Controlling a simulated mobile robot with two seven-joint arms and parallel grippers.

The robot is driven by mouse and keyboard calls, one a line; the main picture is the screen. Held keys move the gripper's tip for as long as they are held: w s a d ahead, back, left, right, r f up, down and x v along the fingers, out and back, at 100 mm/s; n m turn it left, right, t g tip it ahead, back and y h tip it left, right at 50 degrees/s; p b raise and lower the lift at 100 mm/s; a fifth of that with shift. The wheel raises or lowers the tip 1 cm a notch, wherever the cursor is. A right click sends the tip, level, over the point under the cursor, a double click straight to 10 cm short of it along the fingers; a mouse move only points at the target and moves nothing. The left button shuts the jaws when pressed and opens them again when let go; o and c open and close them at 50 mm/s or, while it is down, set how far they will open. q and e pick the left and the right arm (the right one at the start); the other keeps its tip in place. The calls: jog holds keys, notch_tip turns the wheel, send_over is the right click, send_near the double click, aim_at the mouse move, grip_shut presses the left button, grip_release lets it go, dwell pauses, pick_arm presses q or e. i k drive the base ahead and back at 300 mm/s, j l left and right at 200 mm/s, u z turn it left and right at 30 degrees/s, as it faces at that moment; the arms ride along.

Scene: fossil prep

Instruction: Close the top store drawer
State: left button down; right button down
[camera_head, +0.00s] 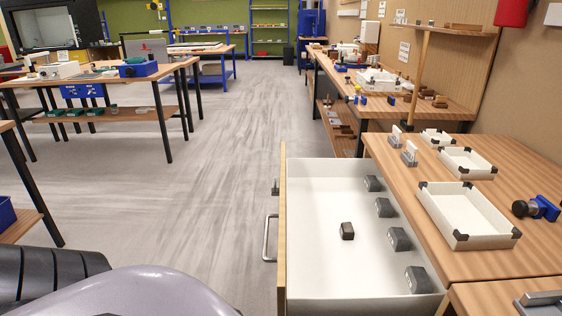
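The top store drawer (325,185) is pulled wide open from under the wooden bench at the right. Its wooden front panel (282,235) faces left and carries a metal bar handle (268,238). The white inside holds a row of dark grey blocks (398,238) along the bench side. Another dark block (347,231) lies alone near the middle of the drawer floor. Neither of my grippers shows in the head view.
The bench top (390,156) bears white trays (466,215) with dark corners and a blue-and-black tool (537,208). A wooden table (100,82) stands at the left. The grey floor (200,175) between table and drawer is clear.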

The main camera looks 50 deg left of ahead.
aim_at(320, 273)
jog(key=j, duration=0.35)
jog(key=k+j, duration=0.1)
jog(key=j, duration=0.75)
jog(key=i+j, duration=0.1)
jog(key=j, duration=0.4)
